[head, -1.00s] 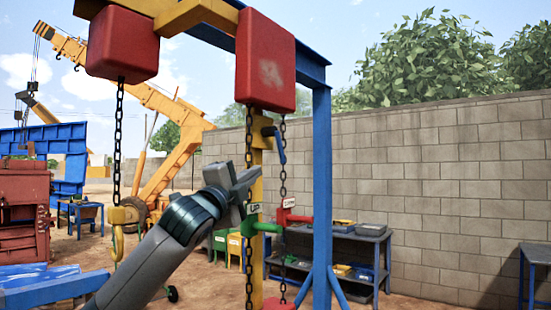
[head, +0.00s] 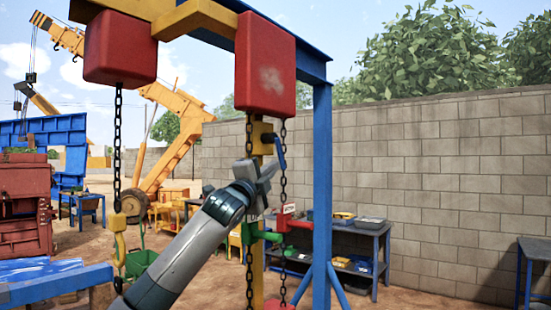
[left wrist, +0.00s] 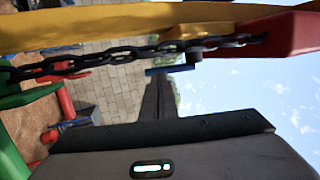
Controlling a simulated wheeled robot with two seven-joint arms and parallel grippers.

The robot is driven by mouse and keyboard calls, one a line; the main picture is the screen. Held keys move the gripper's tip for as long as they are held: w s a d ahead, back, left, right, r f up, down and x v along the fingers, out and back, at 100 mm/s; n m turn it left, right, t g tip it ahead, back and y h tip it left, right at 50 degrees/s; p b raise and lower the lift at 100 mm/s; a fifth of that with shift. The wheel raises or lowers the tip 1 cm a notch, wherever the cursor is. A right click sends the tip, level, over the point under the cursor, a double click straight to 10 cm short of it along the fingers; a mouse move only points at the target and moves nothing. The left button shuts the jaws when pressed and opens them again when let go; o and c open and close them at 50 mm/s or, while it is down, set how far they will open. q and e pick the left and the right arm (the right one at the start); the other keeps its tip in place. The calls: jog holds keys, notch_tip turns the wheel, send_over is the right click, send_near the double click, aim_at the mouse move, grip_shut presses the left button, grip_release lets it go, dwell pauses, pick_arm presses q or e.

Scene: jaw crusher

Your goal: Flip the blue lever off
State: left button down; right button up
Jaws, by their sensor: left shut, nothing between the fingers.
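The blue lever (head: 281,152) is mounted on the yellow post (head: 258,270) below the right red block, with its handle slanting downward. It also shows in the left wrist view (left wrist: 168,70), just beyond my fingers. My left gripper (head: 266,172) is shut and empty, just left of and below the lever's handle in the head view. I cannot tell whether it touches the lever. In the left wrist view the shut fingers (left wrist: 158,90) point toward the lever. My right gripper is in neither view.
A green lever (head: 266,236) and a red lever (head: 296,222) sit lower on the post. Chains (head: 283,190) hang close by from the red block (head: 265,62). A blue upright (head: 322,190) stands right of the post. A dark workbench (head: 345,235) is behind.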

pick_arm(q)
jog(key=shift+p+x, duration=0.65)
jog(key=shift+x, duration=0.7)
